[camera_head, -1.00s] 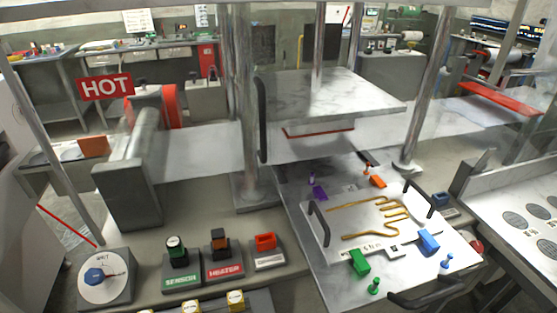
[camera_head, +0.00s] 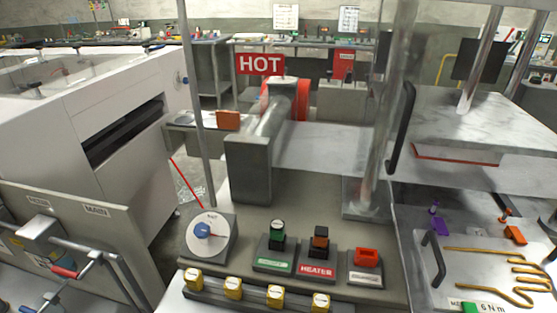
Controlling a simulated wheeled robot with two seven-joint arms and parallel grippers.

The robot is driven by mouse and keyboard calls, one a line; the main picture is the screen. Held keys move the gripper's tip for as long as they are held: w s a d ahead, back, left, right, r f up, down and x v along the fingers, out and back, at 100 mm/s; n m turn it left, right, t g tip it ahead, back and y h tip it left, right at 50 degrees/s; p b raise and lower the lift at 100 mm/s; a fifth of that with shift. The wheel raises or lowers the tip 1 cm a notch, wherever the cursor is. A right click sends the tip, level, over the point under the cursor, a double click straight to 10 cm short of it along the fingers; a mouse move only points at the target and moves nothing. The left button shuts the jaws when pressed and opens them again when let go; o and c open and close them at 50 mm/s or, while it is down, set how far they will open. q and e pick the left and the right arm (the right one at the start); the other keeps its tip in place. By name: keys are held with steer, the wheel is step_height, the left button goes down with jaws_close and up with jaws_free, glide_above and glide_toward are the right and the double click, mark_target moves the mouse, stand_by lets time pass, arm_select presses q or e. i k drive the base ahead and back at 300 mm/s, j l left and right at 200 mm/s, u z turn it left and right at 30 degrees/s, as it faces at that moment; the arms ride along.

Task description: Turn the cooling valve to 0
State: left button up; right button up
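Neither gripper is in view. No label that I can read names a cooling valve. The pointer lies toward the right; the dial's small lettering is too blurred to read. At the lower left, metal pipework with a red handle (camera_head: 64,271) stands in front of an upright panel (camera_head: 92,220) marked "MAIN". I cannot tell which of these is the cooling valve.
Green (camera_head: 277,235), orange-black HEATER (camera_head: 320,243) and red (camera_head: 366,257) controls stand right of the dial. Several yellow blocks (camera_head: 233,288) line the front edge. A metal post (camera_head: 193,100) rises behind the dial. A press (camera_head: 470,130) stands at right, a white machine (camera_head: 80,120) at left.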

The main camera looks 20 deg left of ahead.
mark_target(201, 231)
steer(key=u, duration=1.4)
